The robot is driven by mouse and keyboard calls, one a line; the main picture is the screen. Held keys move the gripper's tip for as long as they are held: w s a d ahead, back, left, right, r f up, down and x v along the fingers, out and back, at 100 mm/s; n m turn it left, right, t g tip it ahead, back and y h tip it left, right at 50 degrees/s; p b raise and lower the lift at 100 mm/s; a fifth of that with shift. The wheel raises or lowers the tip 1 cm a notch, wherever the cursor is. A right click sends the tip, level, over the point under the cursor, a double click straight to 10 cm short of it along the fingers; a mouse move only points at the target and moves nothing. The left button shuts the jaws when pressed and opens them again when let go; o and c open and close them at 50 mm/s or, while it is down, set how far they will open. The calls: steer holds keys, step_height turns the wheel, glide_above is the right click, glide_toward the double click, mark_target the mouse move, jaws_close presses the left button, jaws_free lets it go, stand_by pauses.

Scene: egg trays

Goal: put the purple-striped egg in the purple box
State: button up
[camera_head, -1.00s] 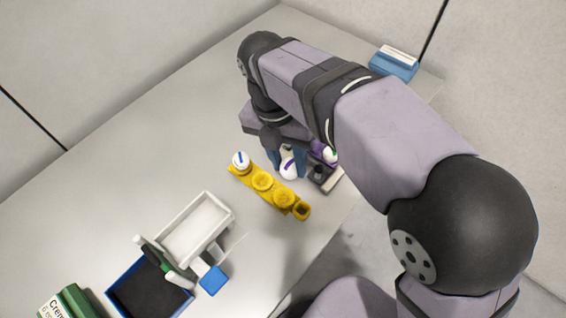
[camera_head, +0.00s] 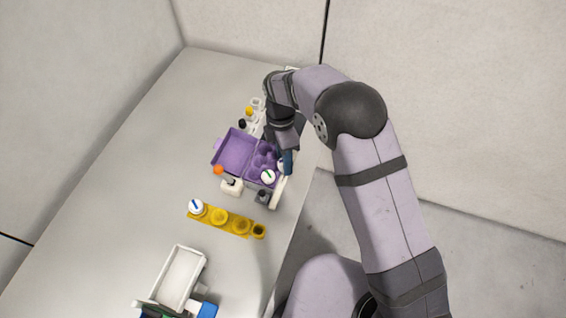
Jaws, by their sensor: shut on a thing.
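The purple box (camera_head: 236,151) stands open in the head view, its lid laid back to the left and its cupped half on the right. I cannot tell whether this egg touches a cup. A white egg with a green stripe (camera_head: 268,176) sits at the near end of the box, just in front of my gripper.
A yellow holder (camera_head: 230,222) with a blue-striped white egg (camera_head: 196,206) at its left end lies nearer. A white tray (camera_head: 180,277) stands at the front. The table's left side is clear.

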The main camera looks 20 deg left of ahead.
steer(key=w+a+m+t+y, duration=0.1)
steer(key=w+a+m, duration=0.2)
steer(key=m, duration=1.2)
steer(key=w+a+r+m+t+y, duration=0.1)
steer(key=w+a+m, duration=0.3)
steer(key=m, duration=1.2)
steer(key=shift+w+a+y, duration=0.3)
steer(key=shift+a+y, duration=0.2)
steer(key=shift+a, duration=0.6)
steer(key=shift+f+b, duration=2.55)
steer(key=shift+f, duration=1.25)
steer(key=shift+f, duration=0.3)
steer(key=o, duration=0.8)
steer(key=shift+c, duration=0.2)
